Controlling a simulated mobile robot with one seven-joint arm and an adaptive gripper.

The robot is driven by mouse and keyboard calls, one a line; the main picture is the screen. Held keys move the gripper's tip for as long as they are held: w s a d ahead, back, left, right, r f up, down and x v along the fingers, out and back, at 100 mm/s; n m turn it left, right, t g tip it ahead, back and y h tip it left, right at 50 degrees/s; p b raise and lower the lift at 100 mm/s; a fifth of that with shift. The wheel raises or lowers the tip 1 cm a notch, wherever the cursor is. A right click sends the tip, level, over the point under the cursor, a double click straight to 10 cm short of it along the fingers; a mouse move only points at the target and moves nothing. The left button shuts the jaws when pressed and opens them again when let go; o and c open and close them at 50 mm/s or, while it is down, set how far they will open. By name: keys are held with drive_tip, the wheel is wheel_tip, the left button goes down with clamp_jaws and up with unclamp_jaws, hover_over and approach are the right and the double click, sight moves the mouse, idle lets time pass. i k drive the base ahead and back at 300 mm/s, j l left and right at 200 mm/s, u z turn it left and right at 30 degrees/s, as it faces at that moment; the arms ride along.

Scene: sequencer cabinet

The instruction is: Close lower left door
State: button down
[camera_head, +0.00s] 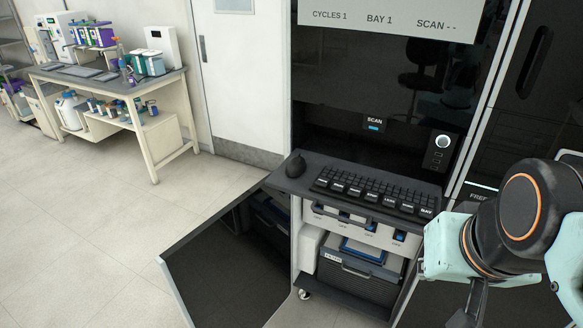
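The lower left door (222,268) is a dark panel with a pale edge, standing open at the foot of the sequencer cabinet (350,75). It swings out to the left and towards me, over the floor. The opening beside it shows a grey bin (358,276) and small drawer fronts under the keyboard shelf. My arm comes in from the right edge, well to the right of the door and apart from it. Part of my gripper (470,308) shows at the bottom right, cut off by the picture edge; its fingertips are not clear.
A keyboard (375,191) and mouse (295,165) sit on a shelf jutting out above the opening. A caster (304,294) stands at its base. The tiled floor (120,240) left of the door is clear. A bench (140,118) with lab goods stands farther back left.

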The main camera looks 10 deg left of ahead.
sight(234, 270)
drive_tip(key=k+j+z, duration=0.1)
drive_tip(key=j, duration=0.3)
drive_tip(key=k+j+z, duration=0.1)
drive_tip(key=j, duration=0.25)
drive_tip(key=k+j+z, duration=0.1)
drive_tip(key=k+j, duration=0.15)
drive_tip(key=k+j+z, duration=0.1)
drive_tip(key=j, duration=0.35)
drive_tip(key=k+j+z, duration=0.1)
drive_tip(key=j, duration=0.25)
drive_tip(key=k+j+z, duration=0.1)
drive_tip(key=j, duration=0.25)
drive_tip(key=j+z, duration=0.1)
drive_tip(key=j, duration=0.3)
drive_tip(key=k+j+z, duration=0.1)
drive_tip(key=j, duration=0.3)
drive_tip(key=i+j, duration=0.1)
drive_tip(key=j, duration=0.25)
drive_tip(key=i+j+z, duration=0.1)
drive_tip(key=j, duration=0.25)
drive_tip(key=i+j, duration=0.15)
drive_tip(key=j, duration=0.25)
drive_tip(key=k+l, duration=0.1)
drive_tip(key=j+z, duration=0.2)
drive_tip(key=k+j, duration=0.05)
